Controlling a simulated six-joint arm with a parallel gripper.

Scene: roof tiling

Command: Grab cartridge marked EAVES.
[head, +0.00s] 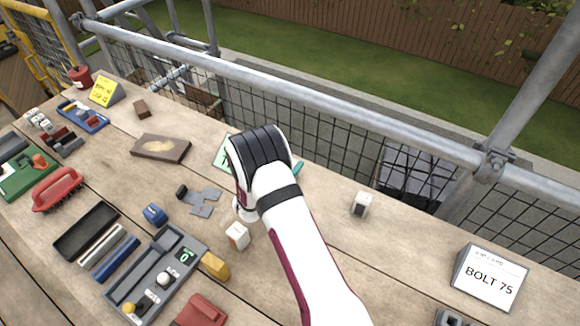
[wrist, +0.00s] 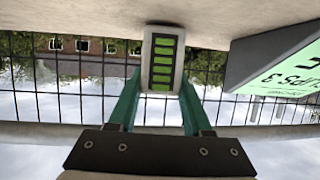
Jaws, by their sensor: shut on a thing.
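My gripper (wrist: 160,84) is shut on a pale grey cartridge (wrist: 148,66) with a dark panel of several green bars. The cartridge sits between the two green fingertips in the wrist view; no EAVES lettering shows on its visible face. In the head view my arm hides the cartridge, and only a bit of teal finger (head: 298,168) shows past the wrist. A white block with a dark face (head: 361,204) stands to the right. I cannot read a marking on either.
A green card stand (wrist: 275,58) is close on the right in the wrist view. A grey tray (head: 185,262) and a yellow block (head: 215,266) lie front left. A BOLT 75 sign (head: 489,278) stands at right. Rail and mesh bound the bench's far edge.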

